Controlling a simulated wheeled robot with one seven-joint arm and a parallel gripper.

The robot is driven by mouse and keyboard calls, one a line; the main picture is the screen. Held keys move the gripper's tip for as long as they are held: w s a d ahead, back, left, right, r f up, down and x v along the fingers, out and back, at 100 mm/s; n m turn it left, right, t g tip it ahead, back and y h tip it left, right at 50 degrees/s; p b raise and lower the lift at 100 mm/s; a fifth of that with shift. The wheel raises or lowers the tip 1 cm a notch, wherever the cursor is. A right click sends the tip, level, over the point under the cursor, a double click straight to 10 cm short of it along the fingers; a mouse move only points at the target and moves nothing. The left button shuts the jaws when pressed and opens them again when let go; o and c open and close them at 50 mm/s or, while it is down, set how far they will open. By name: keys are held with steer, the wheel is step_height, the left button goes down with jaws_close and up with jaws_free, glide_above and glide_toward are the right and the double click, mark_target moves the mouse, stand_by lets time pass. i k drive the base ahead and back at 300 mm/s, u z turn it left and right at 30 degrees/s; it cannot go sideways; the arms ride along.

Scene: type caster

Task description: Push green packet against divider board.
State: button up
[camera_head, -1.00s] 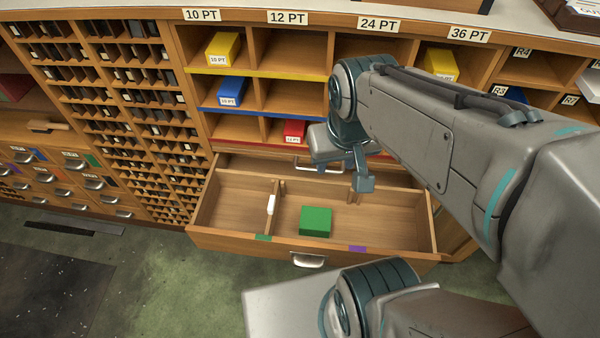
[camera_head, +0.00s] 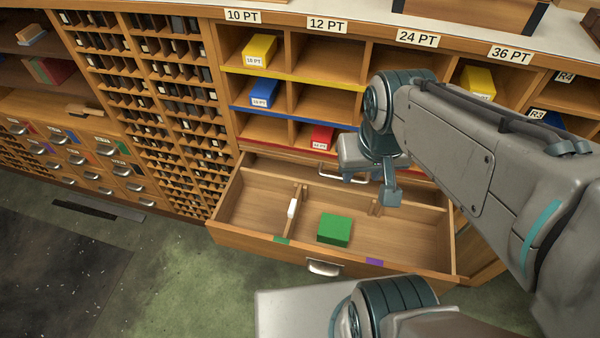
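The green packet (camera_head: 334,229) lies flat on the floor of the open drawer (camera_head: 232,236), in its wide part. A thin upright wooden divider board (camera_head: 299,203), with a white piece (camera_head: 292,208) on it, stands to the packet's left. A gap of bare drawer floor shows between packet and board. My gripper (camera_head: 388,192) hangs above the back right of the drawer, up and to the right of the packet and apart from it. I see a finger pointing down, but not whether the fingers are open or shut.
The drawer front carries a green tag (camera_head: 281,240), a purple tag (camera_head: 375,261) and a metal handle (camera_head: 323,268). Cubbies above hold a yellow box (camera_head: 259,50), a blue box (camera_head: 264,93) and a red box (camera_head: 321,137).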

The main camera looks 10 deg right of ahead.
mark_target(334, 230)
steer(key=k, duration=0.5)
steer(key=u, duration=1.75)
steer(key=i, duration=0.85)
steer(key=z, duration=3.55)
